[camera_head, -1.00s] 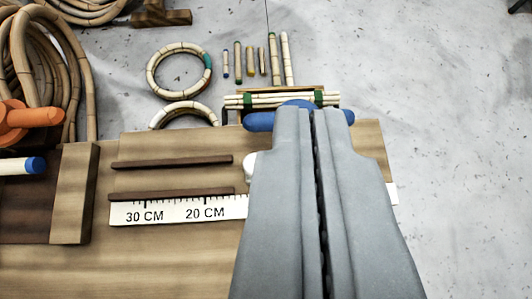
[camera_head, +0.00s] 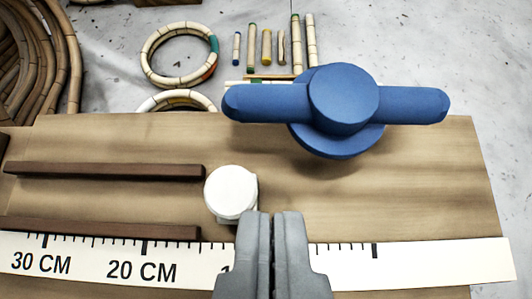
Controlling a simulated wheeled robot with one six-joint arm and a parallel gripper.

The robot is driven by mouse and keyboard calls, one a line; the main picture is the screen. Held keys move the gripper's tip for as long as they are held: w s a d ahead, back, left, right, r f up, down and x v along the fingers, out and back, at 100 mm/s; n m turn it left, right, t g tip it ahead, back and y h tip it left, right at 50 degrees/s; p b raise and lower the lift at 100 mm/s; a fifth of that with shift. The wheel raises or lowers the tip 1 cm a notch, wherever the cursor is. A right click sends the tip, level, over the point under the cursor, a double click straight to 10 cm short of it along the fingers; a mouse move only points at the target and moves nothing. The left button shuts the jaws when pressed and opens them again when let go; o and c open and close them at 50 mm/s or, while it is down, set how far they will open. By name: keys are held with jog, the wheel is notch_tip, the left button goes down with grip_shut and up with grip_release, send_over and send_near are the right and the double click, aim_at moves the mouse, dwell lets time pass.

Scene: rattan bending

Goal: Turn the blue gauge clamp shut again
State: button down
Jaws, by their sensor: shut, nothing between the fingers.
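The blue gauge clamp (camera_head: 343,95) stands at the far right part of the wooden board. Its two-armed handle lies nearly level across the picture, left to right, on a round blue hub. My gripper (camera_head: 273,216) is shut and empty, pointing away from me at the bottom middle. Its tips are nearer to me than the clamp and apart from it in the picture. A white round knob (camera_head: 231,192) sits just left of and beyond my fingertips. My fingers hide part of the ruler.
A white ruler (camera_head: 433,264) with CM marks runs along the board (camera_head: 420,190). Two dark wooden rails (camera_head: 105,171) lie at left. Beyond the board are rattan rings (camera_head: 148,57), several short rattan sticks (camera_head: 266,47) and coiled rattan (camera_head: 50,60). The board's right side is clear.

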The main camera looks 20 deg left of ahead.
aim_at(333, 113)
dwell(0.3)
jog(key=shift+x, duration=5)
